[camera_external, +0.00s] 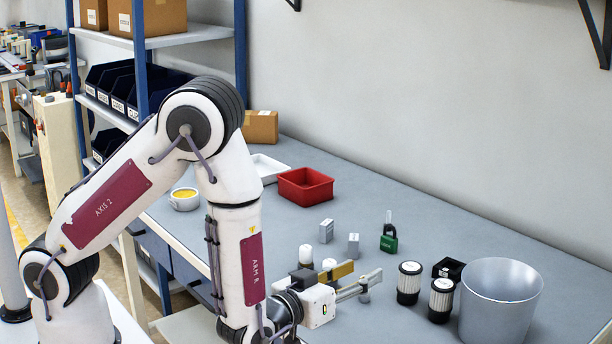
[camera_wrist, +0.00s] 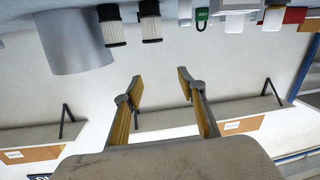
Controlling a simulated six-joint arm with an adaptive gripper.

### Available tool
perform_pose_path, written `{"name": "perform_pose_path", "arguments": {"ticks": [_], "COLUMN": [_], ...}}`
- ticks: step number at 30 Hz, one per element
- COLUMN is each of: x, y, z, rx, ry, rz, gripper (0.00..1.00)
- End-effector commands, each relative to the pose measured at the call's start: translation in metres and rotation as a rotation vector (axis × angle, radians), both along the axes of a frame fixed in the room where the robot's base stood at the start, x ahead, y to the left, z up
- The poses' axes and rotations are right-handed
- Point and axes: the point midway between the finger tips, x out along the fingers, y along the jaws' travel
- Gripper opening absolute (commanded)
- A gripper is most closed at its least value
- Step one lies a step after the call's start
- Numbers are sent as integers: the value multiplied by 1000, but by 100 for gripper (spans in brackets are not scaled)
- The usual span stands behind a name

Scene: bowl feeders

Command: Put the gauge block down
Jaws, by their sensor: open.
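Two small grey upright blocks, a left one (camera_external: 326,231) and a right one (camera_external: 353,246), stand on the bench in the external view. I cannot tell for certain which is the gauge block. My gripper (camera_external: 364,274) is open, low over the front of the bench, and its fingers point right, nearer the camera than both blocks. In the wrist view my gripper (camera_wrist: 159,82) has its fingers spread with nothing between them. That view is upside down, and a pale grey block (camera_wrist: 235,5) shows at its top edge.
Right of my gripper stand two ribbed filters (camera_external: 409,283) (camera_external: 441,300), a black tray (camera_external: 449,269) and a large grey bucket (camera_external: 500,300). A green padlock (camera_external: 389,238) stands behind. White-capped bottles (camera_external: 305,255) are close to my gripper. A red bin (camera_external: 305,187) is farther back.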

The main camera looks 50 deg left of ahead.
Motion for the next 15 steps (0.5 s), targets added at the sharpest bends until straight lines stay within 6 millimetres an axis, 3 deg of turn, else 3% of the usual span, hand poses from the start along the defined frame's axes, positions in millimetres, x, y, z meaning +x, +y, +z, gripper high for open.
{"name": "perform_pose_path", "arguments": {"ticks": [15], "x": [68], "y": [-36], "z": [23], "rx": [-95], "ry": [-46], "rz": [-290], "gripper": [40]}}
